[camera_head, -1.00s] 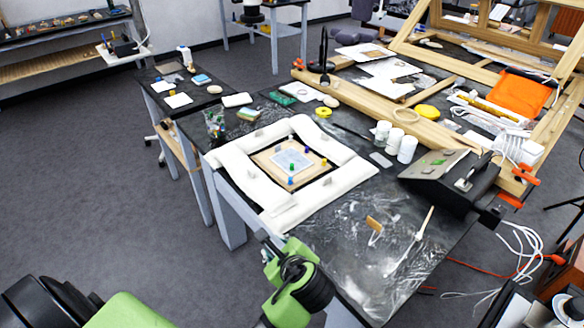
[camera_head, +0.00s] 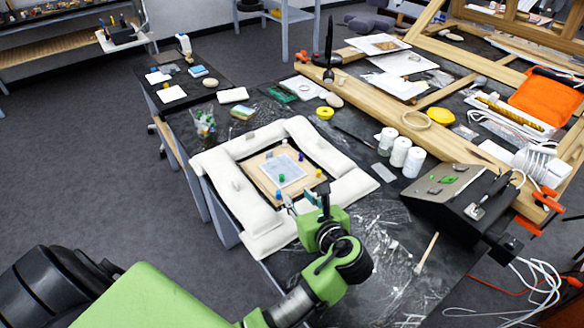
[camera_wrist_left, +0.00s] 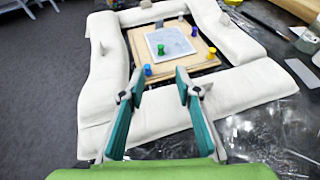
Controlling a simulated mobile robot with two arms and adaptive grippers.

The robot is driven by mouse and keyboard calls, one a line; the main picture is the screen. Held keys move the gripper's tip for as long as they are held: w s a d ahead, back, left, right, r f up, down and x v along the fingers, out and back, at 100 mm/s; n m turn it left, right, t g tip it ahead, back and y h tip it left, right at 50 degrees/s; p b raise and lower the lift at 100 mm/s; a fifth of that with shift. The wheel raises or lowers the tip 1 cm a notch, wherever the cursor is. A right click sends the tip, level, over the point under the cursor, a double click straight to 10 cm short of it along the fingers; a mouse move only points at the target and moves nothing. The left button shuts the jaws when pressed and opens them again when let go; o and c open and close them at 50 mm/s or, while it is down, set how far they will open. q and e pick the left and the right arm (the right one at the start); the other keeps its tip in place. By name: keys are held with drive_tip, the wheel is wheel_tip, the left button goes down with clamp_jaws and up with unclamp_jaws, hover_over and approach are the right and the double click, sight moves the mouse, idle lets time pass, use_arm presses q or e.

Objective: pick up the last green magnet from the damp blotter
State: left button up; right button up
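A small green magnet (camera_head: 281,178) stands at the near left part of the pale sheet (camera_head: 290,165) that looks like the blotter, on a light wooden board (camera_head: 264,181). In the left wrist view the green magnet (camera_wrist_left: 161,49) stands on the sheet (camera_wrist_left: 176,40), beyond my fingertips. Blue magnets (camera_wrist_left: 148,70) and a yellow magnet (camera_wrist_left: 212,52) stand around the sheet on the board. My left gripper (camera_head: 303,201) is over the near side of the white padding, short of the green magnet. In the wrist view its teal fingers (camera_wrist_left: 155,88) are apart and empty. My right gripper is out of view.
White padded rolls (camera_head: 221,180) frame the board on all sides, with small grey pieces on them. White jars (camera_head: 400,151) and a dark sloped box (camera_head: 455,190) stand to the right. Crinkled clear film covers the near tabletop. A wooden stick (camera_head: 428,250) lies there.

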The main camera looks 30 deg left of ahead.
use_arm(q)
drive_tip(key=shift+w+a+f, duration=0.2)
drive_tip(key=shift+w+a, duration=0.15)
drive_tip(key=shift+w, duration=0.15)
drive_tip(key=shift+w+a+f, duration=0.15)
drive_tip(key=shift+w+a, duration=0.15)
drive_tip(key=shift+w, duration=0.15)
approach(283, 178)
drive_tip(key=x, duration=0.3)
drive_tip(key=shift+s+a+p, duration=0.2)
drive_tip(key=shift+p, duration=0.15)
drive_tip(key=shift+w+a+f, duration=0.15)
drive_tip(key=shift+w, duration=0.1)
drive_tip(key=shift+w+a+f, duration=0.1)
drive_tip(key=shift+w+a, duration=0.05)
drive_tip(key=shift+w, duration=0.05)
drive_tip(key=x, duration=0.4)
drive_tip(key=shift+w+a+f, duration=0.1)
drive_tip(key=shift+w+a, duration=0.05)
drive_tip(key=shift+a, duration=0.1)
drive_tip(key=shift+w+a+f, duration=0.2)
drive_tip(key=shift+d, duration=0.1)
drive_tip(key=shift+c, duration=1)
drive_tip(key=c, duration=0.6)
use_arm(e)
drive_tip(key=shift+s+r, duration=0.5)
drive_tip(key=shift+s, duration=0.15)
